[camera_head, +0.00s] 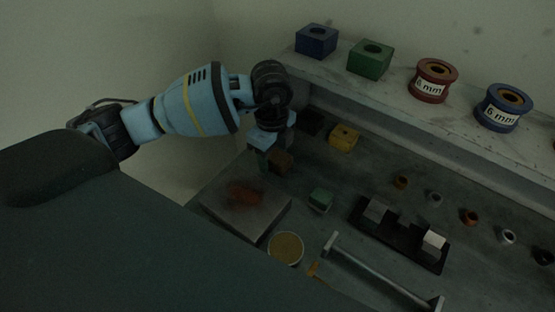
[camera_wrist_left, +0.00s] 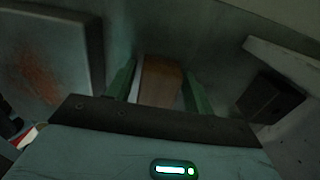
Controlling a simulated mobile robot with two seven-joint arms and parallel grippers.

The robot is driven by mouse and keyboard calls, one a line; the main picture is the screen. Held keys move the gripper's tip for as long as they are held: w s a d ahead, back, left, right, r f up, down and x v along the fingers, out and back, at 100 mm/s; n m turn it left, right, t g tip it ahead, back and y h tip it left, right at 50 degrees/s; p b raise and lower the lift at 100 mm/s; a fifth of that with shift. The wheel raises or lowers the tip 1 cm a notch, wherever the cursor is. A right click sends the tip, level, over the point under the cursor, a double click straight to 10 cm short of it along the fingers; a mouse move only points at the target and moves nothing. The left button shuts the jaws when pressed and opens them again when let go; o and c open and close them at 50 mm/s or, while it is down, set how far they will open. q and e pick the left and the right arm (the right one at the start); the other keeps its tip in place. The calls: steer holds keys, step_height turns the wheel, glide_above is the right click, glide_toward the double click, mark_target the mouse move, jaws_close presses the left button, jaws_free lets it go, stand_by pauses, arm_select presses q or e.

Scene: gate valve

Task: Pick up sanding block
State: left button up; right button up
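A brown block, apparently the sanding block (camera_head: 281,162), stands on the grey bench under my left gripper (camera_head: 272,158). In the left wrist view the brown sanding block (camera_wrist_left: 160,80) sits between the two green fingers of my left gripper (camera_wrist_left: 160,92). Narrow gaps seem to show on both sides of the block, so the fingers are around it and look open. The block's lower end is hidden behind the gripper's dark front edge in the wrist view. My right gripper is not in view.
A grey plate with a reddish stain (camera_head: 245,212) lies close in front of the block. A dark block (camera_wrist_left: 270,97) and a yellow block (camera_head: 344,138) are nearby. A green block (camera_head: 320,199) and round tin (camera_head: 286,248) are nearer. A raised ledge (camera_head: 400,97) runs behind.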

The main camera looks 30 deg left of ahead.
mark_target(273, 153)
arm_select(q)
steer(key=c, duration=0.7)
steer(key=shift+r, duration=0.1)
steer(key=shift+c, duration=0.2)
step_height(273, 153, up, 10)
steer(key=shift+f+p, duration=0.1)
steer(key=shift+p, duration=0.2)
